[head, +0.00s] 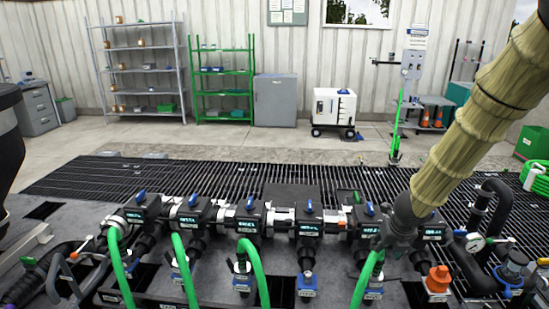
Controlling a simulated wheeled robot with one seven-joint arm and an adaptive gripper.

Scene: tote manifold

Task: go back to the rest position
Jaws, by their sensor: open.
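My gripper (388,258) is at the lower end of my tan, sleeved arm, which comes down from the upper right. It is open, small and dark against the dark valves, and its fingertips are hard to make out. It is beside the top of the rightmost green hose (362,285) on the manifold; I cannot tell whether they touch. The manifold (272,219) is a row of black valve bodies with blue handles and lit labels. Other green hoses (118,268) rise to its left ports.
An orange cap (438,278) sits on the right port. A pressure gauge (475,243) and black pipes stand at the right. Behind are floor grating (230,180), a white wheeled cart (334,107), a grey cabinet (275,100) and shelves (222,85). The floor between is clear.

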